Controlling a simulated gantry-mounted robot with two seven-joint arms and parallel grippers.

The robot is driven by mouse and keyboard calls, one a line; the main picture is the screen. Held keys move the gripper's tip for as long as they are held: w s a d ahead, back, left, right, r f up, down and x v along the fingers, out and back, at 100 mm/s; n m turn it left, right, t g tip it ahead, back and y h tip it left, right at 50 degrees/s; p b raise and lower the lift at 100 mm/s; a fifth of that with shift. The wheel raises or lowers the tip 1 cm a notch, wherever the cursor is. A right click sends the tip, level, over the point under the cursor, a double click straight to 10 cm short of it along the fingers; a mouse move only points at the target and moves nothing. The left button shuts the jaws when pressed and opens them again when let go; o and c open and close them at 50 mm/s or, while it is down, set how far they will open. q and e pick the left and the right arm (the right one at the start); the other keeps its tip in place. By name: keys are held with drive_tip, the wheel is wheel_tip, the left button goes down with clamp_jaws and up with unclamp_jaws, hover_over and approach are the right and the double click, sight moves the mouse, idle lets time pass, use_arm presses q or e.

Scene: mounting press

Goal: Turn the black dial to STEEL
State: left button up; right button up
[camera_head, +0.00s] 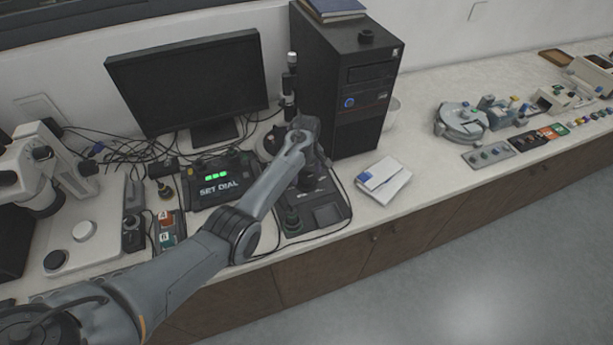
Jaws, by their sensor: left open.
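A black control box (218,183) on the bench has a lit green readout and a display reading "SET DIAL". My left arm reaches in from the lower left over the bench. My left gripper (308,176) points down over a black machine base (326,214), right of the control box. The wrist hides most of its fingers; it is open. A dark round knob (292,218) sits at the near left of this base, beside my forearm. I cannot tell for sure which knob is the black dial, and the STEEL mark is not readable. My right gripper is not in view.
A monitor (190,80) and a black computer tower (345,85) stand behind. A white microscope (45,175) is at left, with cables nearby. A white-and-blue box (383,181) lies right of the machine. Bare bench (425,165) lies beyond it.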

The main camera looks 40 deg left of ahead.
use_arm(q)
drive_tip(key=shift+f, duration=0.95)
drive_tip(key=shift+c, duration=0.5)
drive_tip(key=c, duration=1)
